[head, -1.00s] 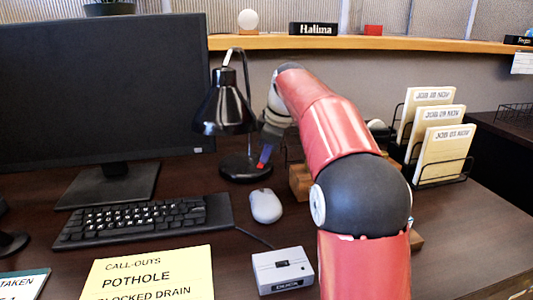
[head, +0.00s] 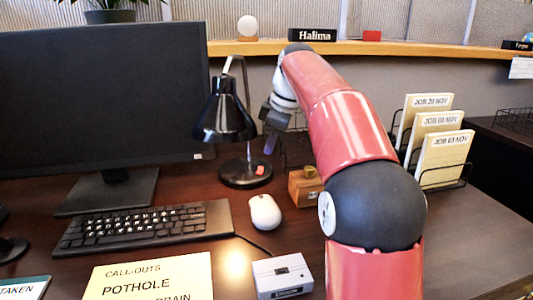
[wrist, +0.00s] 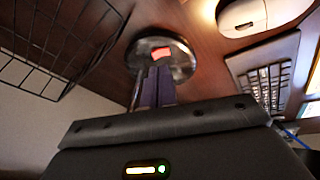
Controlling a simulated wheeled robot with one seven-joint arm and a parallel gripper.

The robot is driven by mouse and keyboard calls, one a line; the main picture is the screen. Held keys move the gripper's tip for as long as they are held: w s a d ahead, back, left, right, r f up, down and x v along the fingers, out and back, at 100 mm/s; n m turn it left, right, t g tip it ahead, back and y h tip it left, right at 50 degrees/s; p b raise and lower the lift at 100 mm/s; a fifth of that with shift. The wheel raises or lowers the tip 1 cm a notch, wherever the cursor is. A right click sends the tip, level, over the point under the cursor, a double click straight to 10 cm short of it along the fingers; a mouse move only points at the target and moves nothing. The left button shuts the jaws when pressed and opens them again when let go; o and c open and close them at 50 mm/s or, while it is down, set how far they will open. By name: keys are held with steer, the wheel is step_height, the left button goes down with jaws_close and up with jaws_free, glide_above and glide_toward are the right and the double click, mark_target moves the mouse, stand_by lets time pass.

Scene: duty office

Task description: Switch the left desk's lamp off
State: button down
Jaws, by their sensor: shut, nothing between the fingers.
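The black desk lamp (head: 225,118) stands right of the monitor, its shade tilted down. Its round base (head: 236,176) carries a small red-orange switch (head: 260,170). A warm bright patch lies on the desk in front of the lamp, so it looks lit; the bulb is hidden by the shade. My gripper (head: 269,146) is shut and empty, above and just right of the base, apart from the switch. In the wrist view my fingers (wrist: 155,88) point toward the base (wrist: 183,60) and the switch (wrist: 160,54).
A white mouse (head: 265,212) and keyboard (head: 145,228) lie in front of the lamp. A wooden block (head: 303,188) with a brass-coloured knob stands right of the base. A wire rack of job cards (head: 440,150) is farther right. A grey switch box (head: 283,277) is nearer.

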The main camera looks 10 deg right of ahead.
steer(key=shift+v, duration=0.95)
steer(key=a+p+v, duration=0.1)
steer(key=p+v, duration=0.1)
steer(key=v, duration=0.4)
steer(key=shift+r, duration=0.25)
steer(key=shift+w, duration=0.1)
steer(key=b, duration=0.2)
glide_toward(263, 167)
steer(key=x, duration=0.2)
steer(key=a+x, duration=0.1)
steer(key=x, duration=0.2)
steer(key=shift+s, duration=0.2)
steer(key=shift+w+d+f, duration=0.25)
steer(key=shift+w+f, duration=0.15)
steer(key=shift+f, duration=0.35)
